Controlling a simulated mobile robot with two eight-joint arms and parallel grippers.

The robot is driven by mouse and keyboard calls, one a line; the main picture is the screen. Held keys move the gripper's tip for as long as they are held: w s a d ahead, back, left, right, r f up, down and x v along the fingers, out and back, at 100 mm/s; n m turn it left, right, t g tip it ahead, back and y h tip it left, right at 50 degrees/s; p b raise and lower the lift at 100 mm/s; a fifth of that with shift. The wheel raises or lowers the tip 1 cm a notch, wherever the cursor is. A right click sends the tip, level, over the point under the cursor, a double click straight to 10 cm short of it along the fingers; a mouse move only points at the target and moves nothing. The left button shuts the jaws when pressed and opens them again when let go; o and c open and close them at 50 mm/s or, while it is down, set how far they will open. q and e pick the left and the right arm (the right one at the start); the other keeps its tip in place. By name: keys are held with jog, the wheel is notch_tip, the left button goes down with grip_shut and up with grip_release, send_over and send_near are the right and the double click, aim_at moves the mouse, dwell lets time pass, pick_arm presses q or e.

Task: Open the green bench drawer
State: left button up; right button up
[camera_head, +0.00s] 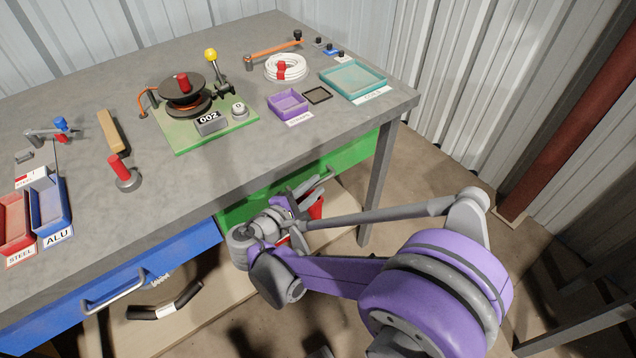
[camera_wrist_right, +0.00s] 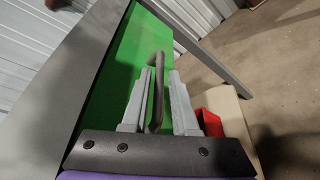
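The green bench drawer (camera_head: 352,156) sits under the right part of the grey bench and looks shut, its front flush below the top. Its bar handle (camera_head: 324,179) is partly hidden by my right gripper (camera_head: 305,190). In the right wrist view, the green drawer front (camera_wrist_right: 127,62) shows with the grey handle (camera_wrist_right: 157,92) standing out from it. My right gripper (camera_wrist_right: 161,78) is open there, with the handle between its two fingers. I cannot tell whether either finger touches it. My left gripper is not in view.
A blue drawer (camera_head: 165,262) with a light handle is to the left. A bench leg (camera_head: 378,180) stands right of the green drawer. A red bin (camera_wrist_right: 209,122) is below the handle. The bench top holds trays, a spool and tools. Open floor lies to the right.

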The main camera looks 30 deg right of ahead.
jog(key=shift+x, duration=1.4)
grip_shut()
dwell(0.4)
